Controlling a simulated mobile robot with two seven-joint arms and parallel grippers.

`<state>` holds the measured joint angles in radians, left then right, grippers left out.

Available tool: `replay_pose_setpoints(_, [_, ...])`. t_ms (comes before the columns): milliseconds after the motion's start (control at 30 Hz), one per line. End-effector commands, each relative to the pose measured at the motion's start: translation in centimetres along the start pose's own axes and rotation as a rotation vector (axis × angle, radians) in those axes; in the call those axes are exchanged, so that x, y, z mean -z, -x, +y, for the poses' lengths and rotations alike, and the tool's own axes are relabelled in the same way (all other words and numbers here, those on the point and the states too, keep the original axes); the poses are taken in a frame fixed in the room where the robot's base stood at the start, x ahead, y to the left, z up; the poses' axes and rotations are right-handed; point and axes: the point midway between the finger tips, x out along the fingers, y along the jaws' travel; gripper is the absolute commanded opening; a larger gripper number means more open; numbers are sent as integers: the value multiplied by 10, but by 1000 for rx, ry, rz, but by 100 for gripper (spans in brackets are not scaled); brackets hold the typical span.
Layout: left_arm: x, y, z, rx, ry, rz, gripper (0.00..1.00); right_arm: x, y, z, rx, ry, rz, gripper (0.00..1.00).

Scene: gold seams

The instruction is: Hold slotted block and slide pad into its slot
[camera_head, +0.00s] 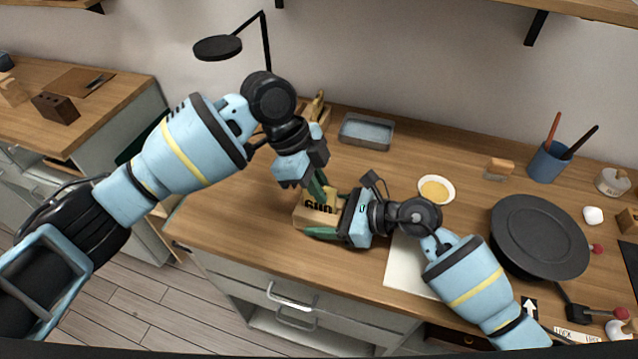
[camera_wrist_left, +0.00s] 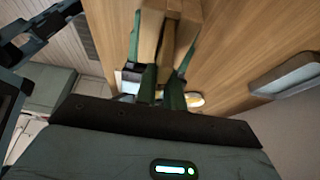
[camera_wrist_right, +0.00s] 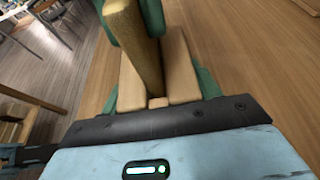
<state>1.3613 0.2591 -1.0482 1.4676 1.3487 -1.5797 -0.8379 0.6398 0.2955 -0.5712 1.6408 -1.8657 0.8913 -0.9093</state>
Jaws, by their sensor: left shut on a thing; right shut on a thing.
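The slotted block (camera_head: 312,217) is light wood with dark lettering on its side and sits low over the worktop. My right gripper (camera_head: 337,214) is shut on it, with a green finger on either side. In the right wrist view the block (camera_wrist_right: 180,65) shows two walls with a slot between. A tan pad (camera_wrist_right: 134,45) stands there, its lower end between the walls; how deep it sits I cannot tell. My left gripper (camera_head: 317,187) is shut on the pad from above. The left wrist view shows the pad (camera_wrist_left: 168,45) running from the left fingers toward the block.
A grey tray (camera_head: 366,131) and a yellow-filled bowl (camera_head: 436,189) stand behind. A white sheet (camera_head: 405,268) lies right of the block, partly under my right arm. The worktop's front edge is close to the block.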

Motion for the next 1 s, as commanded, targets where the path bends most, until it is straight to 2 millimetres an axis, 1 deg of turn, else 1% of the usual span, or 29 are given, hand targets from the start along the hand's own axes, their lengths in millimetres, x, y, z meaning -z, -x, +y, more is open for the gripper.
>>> replay_pose_setpoints(1000, [-3, -6, 0, 0, 0, 0, 0, 0, 0, 0, 0, 0, 0, 34])
